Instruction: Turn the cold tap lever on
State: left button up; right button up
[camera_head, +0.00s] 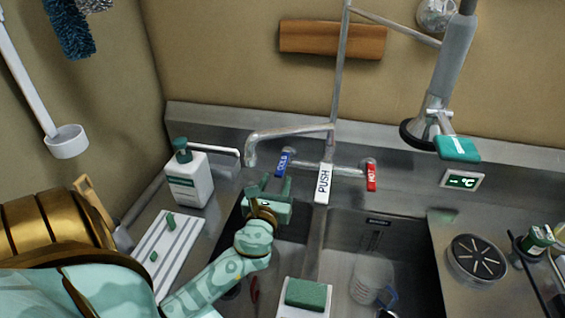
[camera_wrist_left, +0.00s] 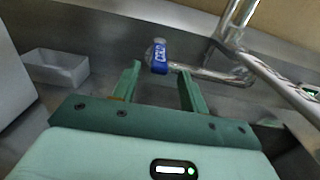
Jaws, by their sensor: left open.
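The cold tap lever (camera_head: 283,163) is blue with white lettering and sits on the left of the tap body at the back of the sink. It also shows in the left wrist view (camera_wrist_left: 159,62), ahead of the fingertips and between their lines. My left gripper (camera_head: 271,184) is open and empty, just in front of and below the lever. Its two green fingers (camera_wrist_left: 160,82) appear apart in the wrist view, with no clear contact on the lever. The red hot lever (camera_head: 371,176) is on the right of the tap. My right gripper is not in view.
A soap bottle (camera_head: 189,177) stands to the left. The spout (camera_head: 287,134) arches above the cold lever. A clear jug (camera_head: 371,280) is in the right basin.

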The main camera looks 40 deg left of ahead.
aim_at(286, 153)
pick_arm(q)
jog(key=x, duration=0.8)
jog(key=shift+b, duration=0.3)
grip_shut()
